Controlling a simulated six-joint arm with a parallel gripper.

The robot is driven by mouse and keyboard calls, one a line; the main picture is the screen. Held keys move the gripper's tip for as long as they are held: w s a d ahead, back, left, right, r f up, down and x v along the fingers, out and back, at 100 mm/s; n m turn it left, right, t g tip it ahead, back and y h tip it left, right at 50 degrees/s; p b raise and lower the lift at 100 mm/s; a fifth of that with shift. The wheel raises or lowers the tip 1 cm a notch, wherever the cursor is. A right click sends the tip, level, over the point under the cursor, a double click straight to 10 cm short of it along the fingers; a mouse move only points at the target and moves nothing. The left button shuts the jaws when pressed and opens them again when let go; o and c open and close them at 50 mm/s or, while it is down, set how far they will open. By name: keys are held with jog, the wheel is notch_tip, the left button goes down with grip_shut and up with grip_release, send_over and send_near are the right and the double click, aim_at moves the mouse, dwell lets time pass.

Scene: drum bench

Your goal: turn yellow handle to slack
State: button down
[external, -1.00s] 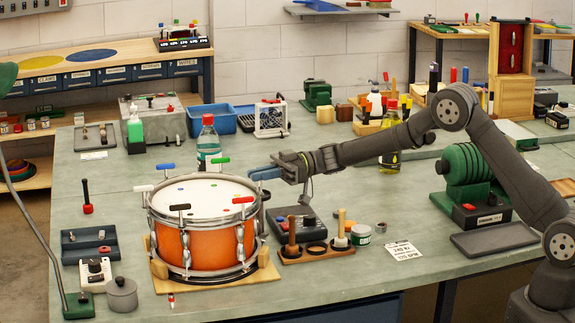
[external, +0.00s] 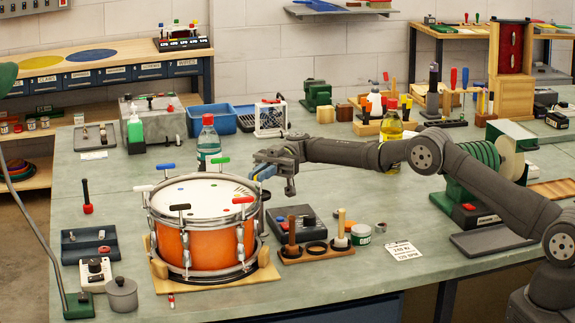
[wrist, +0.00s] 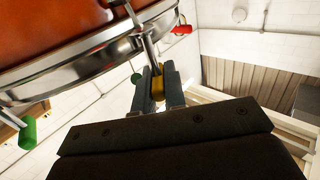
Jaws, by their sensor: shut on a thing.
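The orange drum (external: 212,248) with a chrome rim stands in a wooden cradle. T-shaped keys in several colours stand around its rim, among them red (external: 243,200), green (external: 222,161), blue (external: 167,166) and black (external: 180,207). My gripper (external: 262,171) is at the drum's right rim. In the wrist view the yellow handle (wrist: 157,86) sits between the two fingers of my gripper (wrist: 159,84), which are shut on it, with its metal rod against the drum's rim. In the external view the yellow handle is hidden by my gripper.
A red-capped bottle (external: 208,146) stands behind the drum. A dark device (external: 295,222) and a wooden peg stand (external: 318,252) are close to its right.

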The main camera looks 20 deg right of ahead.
jog(key=shift+r+n+g+h, duration=0.2)
jog(key=shift+n+g+h, duration=0.1)
jog(key=shift+h, duration=0.1)
dwell(0.3)
jog(key=c, duration=1.5)
grip_release()
jog(key=shift+f, duration=0.1)
jog(key=shift+w+d, duration=0.2)
jog(key=r, duration=0.2)
jog(key=w+d+r, duration=0.1)
jog(key=r, duration=0.4)
jog(key=shift+w+d, duration=0.3)
jog(key=shift+w, duration=0.05)
